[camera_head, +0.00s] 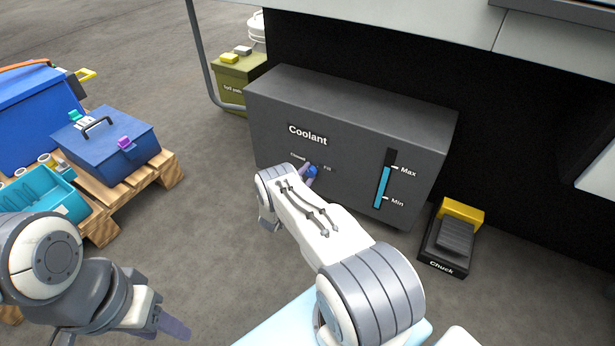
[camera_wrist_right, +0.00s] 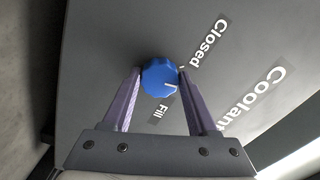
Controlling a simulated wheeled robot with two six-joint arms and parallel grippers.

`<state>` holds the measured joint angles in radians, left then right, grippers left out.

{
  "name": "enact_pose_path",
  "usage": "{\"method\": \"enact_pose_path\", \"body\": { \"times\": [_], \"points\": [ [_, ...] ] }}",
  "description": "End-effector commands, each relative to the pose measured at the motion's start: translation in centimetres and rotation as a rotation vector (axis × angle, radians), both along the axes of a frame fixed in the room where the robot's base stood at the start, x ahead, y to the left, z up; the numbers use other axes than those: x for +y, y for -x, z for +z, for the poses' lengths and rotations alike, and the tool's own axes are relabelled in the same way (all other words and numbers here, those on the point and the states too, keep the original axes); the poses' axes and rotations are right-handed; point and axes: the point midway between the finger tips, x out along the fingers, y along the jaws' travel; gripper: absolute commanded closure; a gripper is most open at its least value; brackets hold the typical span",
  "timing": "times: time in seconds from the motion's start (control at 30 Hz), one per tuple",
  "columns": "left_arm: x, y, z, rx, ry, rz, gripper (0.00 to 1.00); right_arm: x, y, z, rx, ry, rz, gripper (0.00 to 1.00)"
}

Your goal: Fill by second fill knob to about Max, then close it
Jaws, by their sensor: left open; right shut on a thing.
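A dark grey coolant tank (camera_head: 330,130) stands ahead with "Closed" and "Fill" labels on its front. Its blue knob (camera_head: 312,170) is partly hidden by my right gripper (camera_head: 308,176) in the head view. In the right wrist view, my right gripper (camera_wrist_right: 160,95) is shut on the blue knob (camera_wrist_right: 160,75), one purple finger on each side. The knob's white mark appears to lie between "Closed" and "Fill". The level gauge (camera_head: 384,185) shows blue up to about the Max tick, with black above. My left gripper (camera_head: 165,322) is open and empty, low at left.
A black and yellow Chuck pedal (camera_head: 452,240) stands on the floor right of the tank. A pallet (camera_head: 165,180) at left carries a blue toolbox (camera_head: 105,145) and a teal bin (camera_head: 45,200). An olive box (camera_head: 240,75) stands behind. The floor between pallet and tank is clear.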

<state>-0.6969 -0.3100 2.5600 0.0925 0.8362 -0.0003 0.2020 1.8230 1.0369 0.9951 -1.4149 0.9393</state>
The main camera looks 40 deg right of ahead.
Motion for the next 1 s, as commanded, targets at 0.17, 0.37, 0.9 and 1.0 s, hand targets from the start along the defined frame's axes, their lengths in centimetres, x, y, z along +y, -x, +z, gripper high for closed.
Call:
{"method": "enact_pose_path", "body": {
  "times": [0.17,0.37,0.9,1.0],
  "points": [
    [0.0,0.0,-0.7,0.000,0.000,0.000,0.50,0.0,0.0,-0.2,0.155,0.064,0.000,0.97],
    [0.0,0.0,-1.2,0.000,0.000,0.000,0.50,0.1,0.1,-0.2,0.314,0.128,0.000,0.97],
    [0.0,0.0,-1.8,0.000,0.000,0.000,0.50,0.1,0.1,-0.2,0.544,0.223,0.001,0.97],
    [0.0,0.0,-1.8,0.000,0.000,0.000,0.50,0.1,0.1,-0.2,0.555,0.228,0.001,0.97]
  ]
}}
